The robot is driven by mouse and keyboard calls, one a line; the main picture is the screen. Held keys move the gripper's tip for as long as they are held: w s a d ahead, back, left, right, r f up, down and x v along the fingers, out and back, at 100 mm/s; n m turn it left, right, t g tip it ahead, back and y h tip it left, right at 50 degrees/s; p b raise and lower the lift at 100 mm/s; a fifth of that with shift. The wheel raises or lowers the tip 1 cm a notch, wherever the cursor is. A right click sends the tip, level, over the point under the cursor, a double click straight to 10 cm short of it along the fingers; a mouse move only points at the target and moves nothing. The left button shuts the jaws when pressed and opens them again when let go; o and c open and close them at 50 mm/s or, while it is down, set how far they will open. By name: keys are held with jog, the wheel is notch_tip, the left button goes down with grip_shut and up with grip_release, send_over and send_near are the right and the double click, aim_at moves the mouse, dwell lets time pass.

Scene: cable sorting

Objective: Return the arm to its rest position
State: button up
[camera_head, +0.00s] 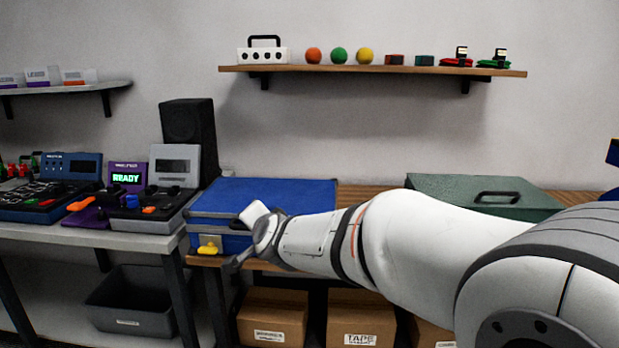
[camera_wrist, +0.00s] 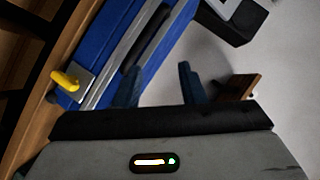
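My arm reaches from the lower right across the head view to the front of a closed blue case (camera_head: 290,192) on a wooden bench. My gripper (camera_wrist: 158,72) shows in the wrist view with its two dark fingers apart and nothing held between them. In the head view its end is beside the case's front left part, and its fingertips are hard to make out. The case also shows in the wrist view (camera_wrist: 98,38), upper left of the fingers. A yellow latch (camera_head: 208,246) is on the case's front left.
A green case (camera_head: 450,186) lies on the bench (camera_head: 370,193) at right, behind my arm. Electronic devices (camera_head: 170,180) and a black speaker (camera_head: 188,130) stand on the left table. Cardboard boxes (camera_head: 272,312) and a grey bin (camera_head: 130,305) are below. A wall shelf (camera_head: 350,70) holds small items.

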jog(key=s+d+r+n+g+h+p, duration=0.2)
jog(key=s+d+g+p, duration=0.3)
jog(key=s+d, duration=0.8)
jog(key=s+d+r+n+g+h+p, duration=0.2)
jog(key=s+d+n+g+p, duration=0.3)
jog(key=s+d+p, duration=0.5)
jog(key=s+d+h, duration=0.1)
jog(key=s+d, duration=0.2)
jog(key=s, duration=0.2)
jog(key=shift+r+p, duration=0.15)
jog(key=shift+p, duration=0.15)
jog(key=shift+s, duration=0.1)
